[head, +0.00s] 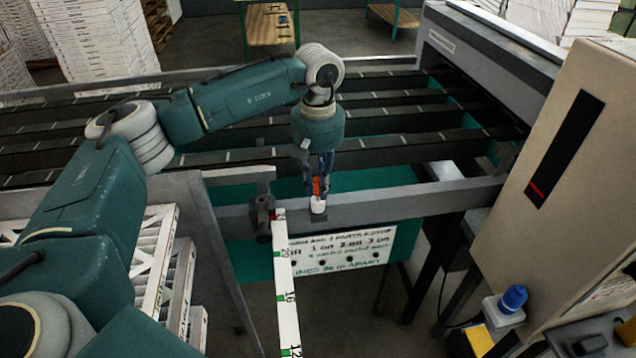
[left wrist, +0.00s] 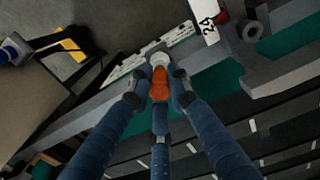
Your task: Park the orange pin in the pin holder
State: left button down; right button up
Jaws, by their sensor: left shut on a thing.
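The orange pin (head: 316,186) is between the fingers of my left gripper (head: 320,180), which points straight down over the grey front rail. My left gripper is shut on the pin; its fingers hide part of it. A small white cup-shaped piece (head: 318,205), which looks like the pin holder, sits at the rail directly below the pin. In the left wrist view, the orange pin (left wrist: 160,84) lies between the blue fingers, with the white piece (left wrist: 160,59) right at its far end. I cannot tell how deep the pin sits in it. My right gripper is not in view.
A white numbered measuring strip (head: 285,285) runs from a clamp (head: 262,212) left of the pin. A printed sign (head: 345,248) hangs below the rail. A beige cabinet (head: 565,150) stands at right, near a blue-topped button box (head: 512,300). Slatted conveyor lies behind.

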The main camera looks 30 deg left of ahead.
aim_at(318, 179)
pick_arm(q)
jog(key=shift+f+b, duration=0.45)
jog(key=shift+f, duration=0.35)
jog(key=c, duration=1.6)
grip_release()
jog(key=shift+o, duration=0.2)
jog(key=shift+r, duration=0.1)
notch_tip(318, 179, up, 12)
jog(key=shift+f, duration=0.1)
